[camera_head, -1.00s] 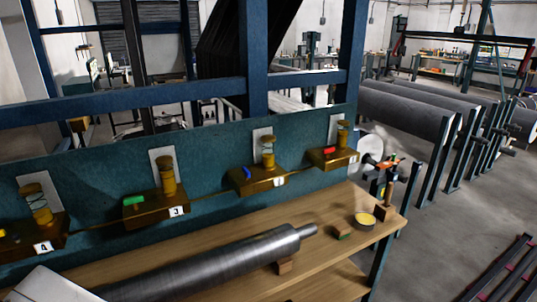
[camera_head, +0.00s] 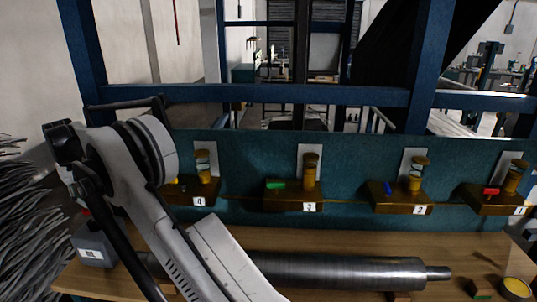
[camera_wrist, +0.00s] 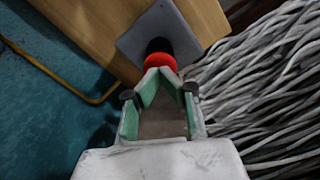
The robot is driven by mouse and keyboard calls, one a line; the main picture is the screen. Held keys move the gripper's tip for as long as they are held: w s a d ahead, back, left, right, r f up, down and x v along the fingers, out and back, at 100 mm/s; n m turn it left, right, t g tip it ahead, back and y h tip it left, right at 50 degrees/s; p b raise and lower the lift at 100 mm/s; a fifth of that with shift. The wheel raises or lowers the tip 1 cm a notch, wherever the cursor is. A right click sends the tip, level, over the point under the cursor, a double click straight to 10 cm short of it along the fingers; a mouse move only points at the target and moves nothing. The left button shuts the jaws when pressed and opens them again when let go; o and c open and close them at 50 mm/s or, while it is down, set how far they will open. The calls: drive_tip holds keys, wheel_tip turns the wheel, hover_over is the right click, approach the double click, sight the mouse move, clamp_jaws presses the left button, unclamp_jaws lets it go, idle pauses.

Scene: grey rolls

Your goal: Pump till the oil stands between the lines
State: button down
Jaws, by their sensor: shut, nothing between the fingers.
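A grey pump box (camera_head: 92,248) stands at the bench's left end. In the wrist view its grey top (camera_wrist: 190,38) carries a dark stem with a red knob (camera_wrist: 161,60). My gripper (camera_wrist: 160,73) is shut and empty, its green-padded tips at the red knob; whether they touch it I cannot tell. Brass oilers with sight glasses are numbered 4 (camera_head: 203,165), 3 (camera_head: 310,170), 2 (camera_head: 417,177) and 1 (camera_head: 514,178). Glass 3 looks amber throughout; glasses 4, 2 and 1 look paler in part. Level lines are too small to read.
Coloured levers sit by the oilers: green (camera_head: 275,184), blue (camera_head: 388,187), red (camera_head: 491,191). A steel roll (camera_head: 330,271) lies along the wooden bench (camera_head: 300,244). Grey strands (camera_wrist: 255,85) hang beside the bench end. A yellow hose (camera_wrist: 55,75) runs over the teal surface.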

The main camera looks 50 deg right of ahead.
drive_tip(key=shift+r+p, duration=0.95)
drive_tip(key=shift+r, duration=1.3)
